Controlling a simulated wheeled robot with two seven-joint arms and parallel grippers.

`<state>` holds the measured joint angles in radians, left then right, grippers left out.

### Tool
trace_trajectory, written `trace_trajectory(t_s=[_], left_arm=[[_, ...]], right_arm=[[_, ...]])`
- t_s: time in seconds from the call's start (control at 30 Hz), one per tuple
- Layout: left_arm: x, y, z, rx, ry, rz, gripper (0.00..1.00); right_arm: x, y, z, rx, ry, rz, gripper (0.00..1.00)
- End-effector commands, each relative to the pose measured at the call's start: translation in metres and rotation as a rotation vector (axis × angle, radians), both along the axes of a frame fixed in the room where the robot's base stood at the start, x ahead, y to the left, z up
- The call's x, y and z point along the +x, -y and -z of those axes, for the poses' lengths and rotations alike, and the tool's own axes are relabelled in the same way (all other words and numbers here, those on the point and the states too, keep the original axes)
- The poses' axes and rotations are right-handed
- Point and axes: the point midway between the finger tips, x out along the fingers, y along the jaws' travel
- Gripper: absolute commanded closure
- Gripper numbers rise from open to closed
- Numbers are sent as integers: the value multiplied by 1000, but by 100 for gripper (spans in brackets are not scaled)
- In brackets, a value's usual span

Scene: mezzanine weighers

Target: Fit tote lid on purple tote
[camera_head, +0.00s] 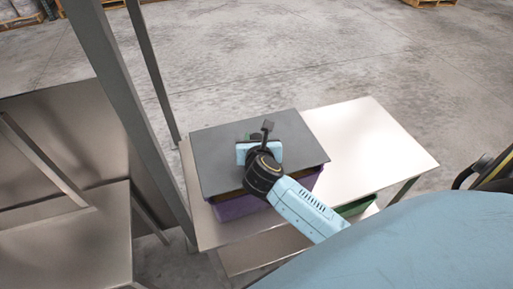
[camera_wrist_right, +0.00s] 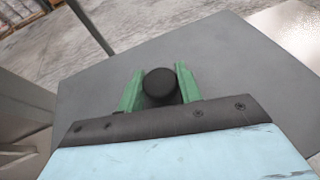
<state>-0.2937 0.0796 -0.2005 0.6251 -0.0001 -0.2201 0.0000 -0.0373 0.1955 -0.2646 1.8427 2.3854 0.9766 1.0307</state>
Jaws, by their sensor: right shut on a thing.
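The purple tote (camera_head: 243,206) stands on the left part of the light table. The grey tote lid (camera_head: 217,158) lies over the top of the tote in the head view; a dark gap shows under its near edge, so I cannot tell whether it is fully seated. The lid also fills much of the right wrist view (camera_wrist_right: 225,65). My right gripper (camera_head: 256,138) is over the middle of the lid, with its green fingers (camera_wrist_right: 160,88) shut on the lid's round black knob (camera_wrist_right: 159,82). My left gripper is not in view.
The light table (camera_head: 370,140) is bare to the right of the tote. A grey post (camera_head: 125,95) rises close to its left side. A green bin (camera_head: 357,206) sits below the tabletop. Metal benches (camera_head: 65,240) stand at the left.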

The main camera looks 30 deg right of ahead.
Motion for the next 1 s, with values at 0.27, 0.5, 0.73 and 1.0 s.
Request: trace_trajectory(t_s=[0.27,0.5,0.73,1.0], left_arm=[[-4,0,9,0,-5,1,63],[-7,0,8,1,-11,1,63],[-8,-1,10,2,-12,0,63],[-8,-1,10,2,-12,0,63]], right_arm=[[0,0,33,-1,1,-2,96],[0,0,33,1,3,-1,96],[0,0,37,1,-1,-1,55],[0,0,37,1,-1,-1,43]])
